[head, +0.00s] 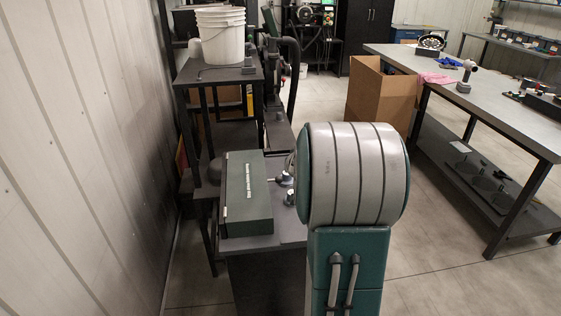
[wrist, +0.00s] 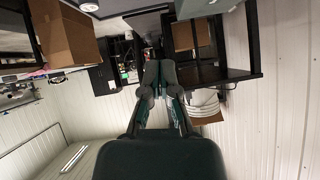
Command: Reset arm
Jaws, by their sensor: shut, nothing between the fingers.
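My gripper (wrist: 158,72) shows in the wrist view with its dark fingers together and nothing between them. It is raised in the air, clear of every surface there. The wrist picture looks turned over, with the bucket hanging from above. In the head view my own grey and green arm fills the middle, and the gripper is hidden behind it. A dark green case (head: 247,195) with white lettering lies closed on a small dark stand (head: 262,244) left of my arm.
A white bucket (head: 221,38) stands on a dark shelf unit (head: 215,76) behind the case. A cardboard box (head: 381,97) stands beside the long workbench (head: 500,95) at right. A pale wall (head: 80,150) is at left.

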